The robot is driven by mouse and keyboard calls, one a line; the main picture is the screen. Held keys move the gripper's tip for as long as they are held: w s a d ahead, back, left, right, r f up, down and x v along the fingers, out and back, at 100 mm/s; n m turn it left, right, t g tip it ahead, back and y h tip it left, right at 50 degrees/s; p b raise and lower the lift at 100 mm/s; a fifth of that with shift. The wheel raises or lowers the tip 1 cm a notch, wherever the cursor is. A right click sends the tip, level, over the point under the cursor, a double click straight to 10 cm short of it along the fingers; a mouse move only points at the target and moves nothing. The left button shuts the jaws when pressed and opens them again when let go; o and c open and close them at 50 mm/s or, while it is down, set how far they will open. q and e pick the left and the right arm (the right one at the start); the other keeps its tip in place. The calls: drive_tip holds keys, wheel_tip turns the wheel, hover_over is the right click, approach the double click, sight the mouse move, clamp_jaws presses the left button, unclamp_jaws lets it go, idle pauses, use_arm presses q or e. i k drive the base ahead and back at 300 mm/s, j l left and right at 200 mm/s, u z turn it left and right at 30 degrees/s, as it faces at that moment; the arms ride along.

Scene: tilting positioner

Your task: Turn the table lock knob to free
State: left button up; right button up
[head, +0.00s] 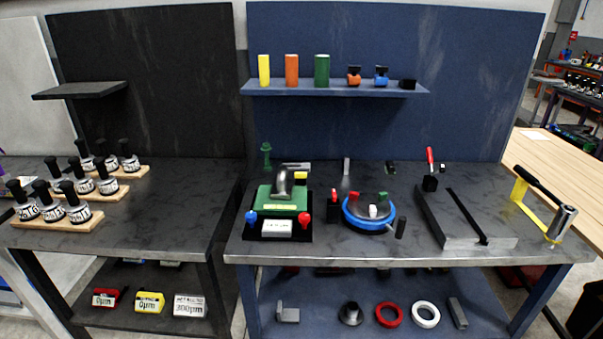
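A round fixture with a blue rim (347,217) stands on the dark bench top near the middle. Small red, white and green parts sit on or around it. A black cylindrical piece (400,228) stands at its front right, and a black block with a red top (333,207) is at its left. I cannot tell which of these is the table lock knob, or how it is set. Neither of my grippers is in view.
Left of the fixture is a green-topped device (278,200) with blue and red knobs. A blue shelf (335,90) hangs behind. Some bare bench separates the fixture and plate.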

sight(300, 176)
drive_tip(key=i+l, duration=0.25)
drive_tip(key=i, duration=0.2)
drive_tip(key=i+l, duration=0.25)
drive_tip(key=i, duration=0.15)
